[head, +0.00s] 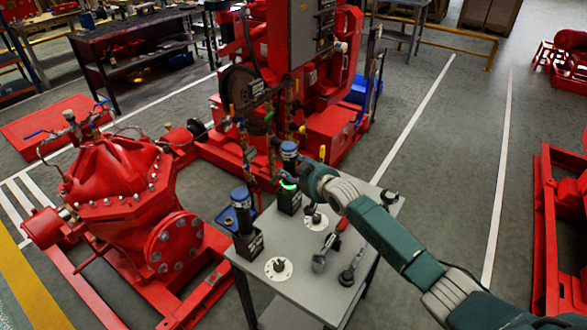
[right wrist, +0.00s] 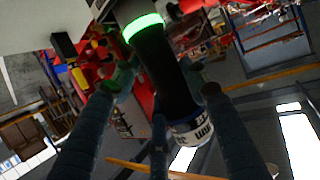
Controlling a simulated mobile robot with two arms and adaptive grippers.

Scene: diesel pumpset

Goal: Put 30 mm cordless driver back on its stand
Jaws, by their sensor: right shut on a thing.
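A black driver with a blue-and-white band at its top (head: 289,150) stands upright at the table's far left corner. In the right wrist view it is the dark driver (right wrist: 163,75) with a glowing green ring and an upside-down label that seems to read 30 mm. My right gripper (head: 303,178) is shut on its body. A black stand (head: 289,203) is directly below the driver; whether the driver is seated or just above it I cannot tell. A second, similar driver (head: 241,205) is in another black stand (head: 249,245) at the near left. My left gripper is not in view.
The grey table (head: 310,285) also bears white round discs (head: 278,268), wrenches (head: 325,254) and a red-handled tool (head: 342,226). A red pump (head: 120,185) stands close on the left and a red engine set (head: 300,90) behind. Floor to the right is open.

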